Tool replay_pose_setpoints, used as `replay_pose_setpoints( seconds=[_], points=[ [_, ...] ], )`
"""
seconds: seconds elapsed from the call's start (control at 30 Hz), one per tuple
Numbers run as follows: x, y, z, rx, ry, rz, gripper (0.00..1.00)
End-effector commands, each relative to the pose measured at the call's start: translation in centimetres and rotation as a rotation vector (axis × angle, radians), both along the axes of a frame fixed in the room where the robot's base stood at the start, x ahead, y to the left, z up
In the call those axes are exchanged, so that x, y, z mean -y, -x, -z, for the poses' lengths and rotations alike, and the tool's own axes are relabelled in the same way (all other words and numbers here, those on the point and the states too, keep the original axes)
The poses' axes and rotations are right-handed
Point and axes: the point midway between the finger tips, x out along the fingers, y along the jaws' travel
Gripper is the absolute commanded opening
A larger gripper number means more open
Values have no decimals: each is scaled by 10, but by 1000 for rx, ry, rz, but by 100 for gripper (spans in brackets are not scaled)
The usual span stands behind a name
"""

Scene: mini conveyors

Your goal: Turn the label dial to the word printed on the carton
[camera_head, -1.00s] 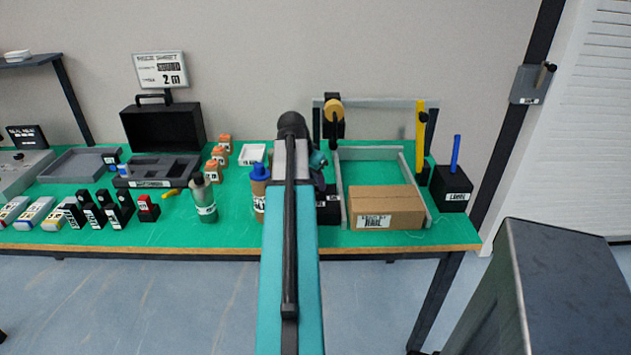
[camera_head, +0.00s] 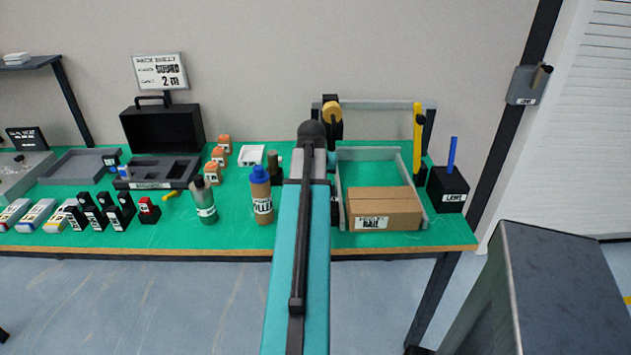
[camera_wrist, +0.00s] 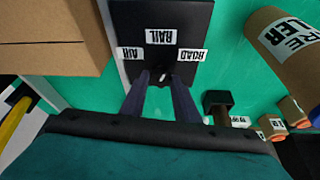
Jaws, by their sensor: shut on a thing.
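The carton (camera_head: 385,213) is a brown box on the green bench at the right; its white front label appears to read RAIL. In the wrist view, the dial box (camera_wrist: 195,18) is black, with white labels RAIL (camera_wrist: 160,37), AIR (camera_wrist: 130,54) and ROAD (camera_wrist: 190,55) around its knob. My gripper (camera_wrist: 163,82) is shut on the knob, its fingers on either side. A small pale mark shows between the fingertips; I cannot tell which word it points to. In the head view, my arm hides the gripper and most of the dial box. The carton's edge (camera_wrist: 50,55) shows at upper left.
A brown bottle (camera_head: 261,196) with a blue cap stands left of my arm. Grey rails (camera_head: 343,190) flank the carton. A black box (camera_head: 448,190) with a blue rod and a yellow upright (camera_head: 417,145) stand at the right.

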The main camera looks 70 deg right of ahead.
Motion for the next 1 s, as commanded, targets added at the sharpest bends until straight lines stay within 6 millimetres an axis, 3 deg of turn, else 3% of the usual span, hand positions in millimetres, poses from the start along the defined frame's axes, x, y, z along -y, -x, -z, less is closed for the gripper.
replay_pose_setpoints(
  seconds=[0.5, 1.0],
  points=[
    [2, 4, -1, 0, 0, -357, 6],
    [2, 4, 0, 0, 0, -455, 6]
  ],
)
